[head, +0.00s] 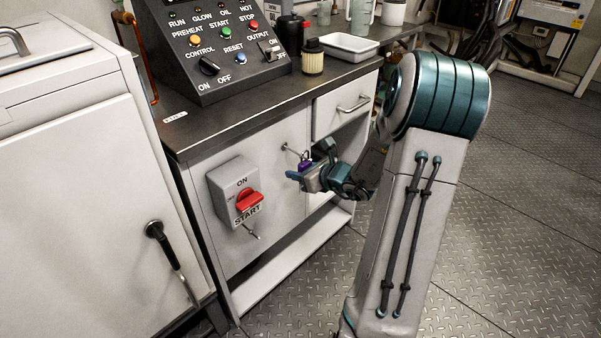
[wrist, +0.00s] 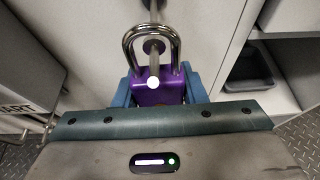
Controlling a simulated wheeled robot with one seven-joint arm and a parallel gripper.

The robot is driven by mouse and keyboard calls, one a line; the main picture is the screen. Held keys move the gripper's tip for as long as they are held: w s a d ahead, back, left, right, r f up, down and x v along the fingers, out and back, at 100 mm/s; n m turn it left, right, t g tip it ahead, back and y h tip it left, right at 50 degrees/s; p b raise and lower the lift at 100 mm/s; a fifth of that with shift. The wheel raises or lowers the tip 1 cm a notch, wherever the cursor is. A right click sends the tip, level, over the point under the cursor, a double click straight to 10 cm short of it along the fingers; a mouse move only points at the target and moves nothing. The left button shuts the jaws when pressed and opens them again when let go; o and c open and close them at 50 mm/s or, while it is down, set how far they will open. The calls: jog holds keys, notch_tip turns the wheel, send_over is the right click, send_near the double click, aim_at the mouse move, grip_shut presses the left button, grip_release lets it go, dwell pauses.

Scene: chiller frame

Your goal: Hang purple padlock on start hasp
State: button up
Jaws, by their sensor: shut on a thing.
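The purple padlock (head: 305,164) is between the blue fingers of my gripper (head: 309,168), at the front of the cabinet. In the wrist view the padlock (wrist: 157,92) has its silver shackle upward, and my gripper (wrist: 158,88) is shut on its body from both sides. A metal peg (head: 290,149) stands out from the cabinet front there. In the wrist view the peg (wrist: 153,64) appears to run through the shackle loop. The start hasp (head: 251,234) is a small metal piece under the grey START switch box (head: 222,187), left of my gripper. It also shows in the wrist view (wrist: 47,127).
The START box has a red rotary handle (head: 247,201). A drawer handle (head: 354,104) juts out above right of my gripper. An open shelf (head: 335,222) lies below. A control console (head: 215,62) and a white tray (head: 348,46) stand on the countertop.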

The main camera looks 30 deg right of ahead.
jog(key=s+d, duration=0.2)
jog(key=s, duration=0.3)
jog(key=s+d+p, duration=0.1)
jog(key=s+d, duration=0.1)
jog(key=s, duration=0.4)
jog(key=s+d+p, duration=0.1)
jog(key=s+d, duration=0.1)
jog(key=s, duration=0.4)
jog(key=shift+d, duration=0.1)
jog(key=shift+c, duration=0.9)
